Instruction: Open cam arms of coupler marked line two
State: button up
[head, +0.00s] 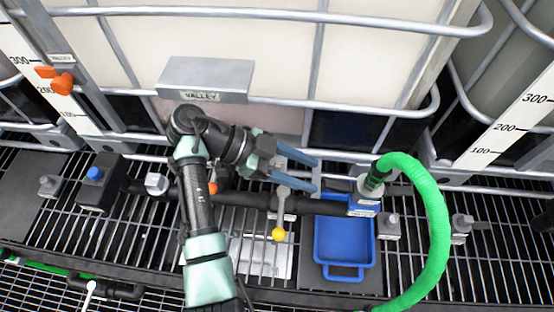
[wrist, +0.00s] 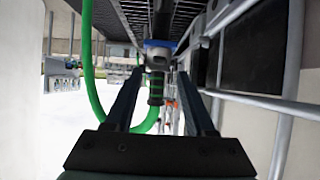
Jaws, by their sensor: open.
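A grey coupler (head: 369,186) joins the green hose (head: 428,200) to the black pipe (head: 325,205), right of centre in the head view. A small white label (head: 363,208) sits below it, too small to read. My gripper (head: 317,175) is open and empty, its two blue-grey fingers pointing right, short of the coupler and apart from it. In the wrist view the coupler (wrist: 157,57) and the hose's banded end (wrist: 156,88) appear between the fingers (wrist: 158,76), beyond the tips. I cannot make out the cam arms or their position.
A lever with a yellow ball (head: 278,234) hangs from the pipe below my gripper. A blue tray (head: 344,273) stands under the coupler. Grey capped fittings (head: 388,226) stand to the right. The caged tote's rails (head: 375,103) run close behind. Dark grating (head: 150,240) lies below.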

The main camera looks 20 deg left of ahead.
jog(key=p+v, duration=0.1)
jog(key=v, duration=0.5)
jog(key=shift+r, duration=0.15)
dwell(0.4)
jog(key=shift+s, duration=0.1)
